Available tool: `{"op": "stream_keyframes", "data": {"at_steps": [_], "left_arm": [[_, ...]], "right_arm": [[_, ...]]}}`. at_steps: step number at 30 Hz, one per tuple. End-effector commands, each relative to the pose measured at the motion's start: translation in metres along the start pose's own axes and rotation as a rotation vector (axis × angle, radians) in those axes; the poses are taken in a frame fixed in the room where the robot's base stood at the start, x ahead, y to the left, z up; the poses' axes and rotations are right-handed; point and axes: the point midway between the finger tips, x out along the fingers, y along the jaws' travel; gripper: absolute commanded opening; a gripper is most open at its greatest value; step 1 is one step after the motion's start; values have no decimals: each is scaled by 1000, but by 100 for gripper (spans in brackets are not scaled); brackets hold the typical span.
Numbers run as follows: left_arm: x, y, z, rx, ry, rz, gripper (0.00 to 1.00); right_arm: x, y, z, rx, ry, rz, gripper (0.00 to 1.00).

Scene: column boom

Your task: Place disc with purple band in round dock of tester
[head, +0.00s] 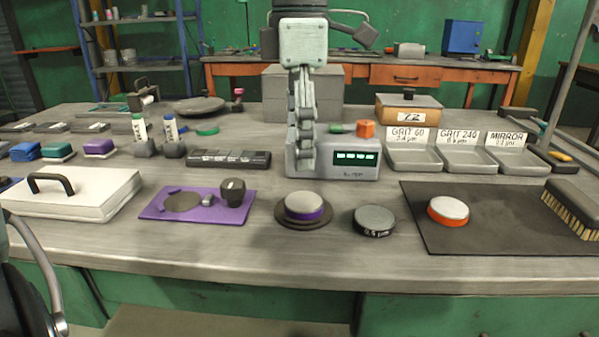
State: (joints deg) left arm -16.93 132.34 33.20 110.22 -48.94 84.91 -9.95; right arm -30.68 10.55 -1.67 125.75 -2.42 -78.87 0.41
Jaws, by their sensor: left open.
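The disc with purple band (304,205) has a pale grey top and lies flat on a round dark base (284,217) on the bench. The tester (327,170) is a grey box with a lit green display, standing just behind it. I cannot make out the round dock; part of the tester is hidden by my left gripper (304,162). That gripper points down, seen nearly edge-on, in front of the tester and above the disc in the picture. It is open and apart from the disc. My right gripper is not in view.
A dark grey disc (374,221) lies right of the purple-banded one. An orange-banded disc (448,211) and a brush (574,207) lie on a black mat (480,238). A purple mat (158,211) with small parts is at left. Labelled trays (467,158) stand back right.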

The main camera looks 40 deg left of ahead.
Motion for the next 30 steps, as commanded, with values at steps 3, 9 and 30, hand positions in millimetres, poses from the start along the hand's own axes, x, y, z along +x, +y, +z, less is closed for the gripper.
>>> {"op": "stream_keyframes", "data": {"at_steps": [3, 9, 30], "left_arm": [[-22, 0, 0, 0, -1, 3, 71], [-37, 0, 0, 1, 0, 0, 71], [-38, 0, 0, 1, 0, 0, 71]], "right_arm": [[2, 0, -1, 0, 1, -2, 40], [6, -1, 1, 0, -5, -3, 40], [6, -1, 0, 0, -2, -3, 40]]}}
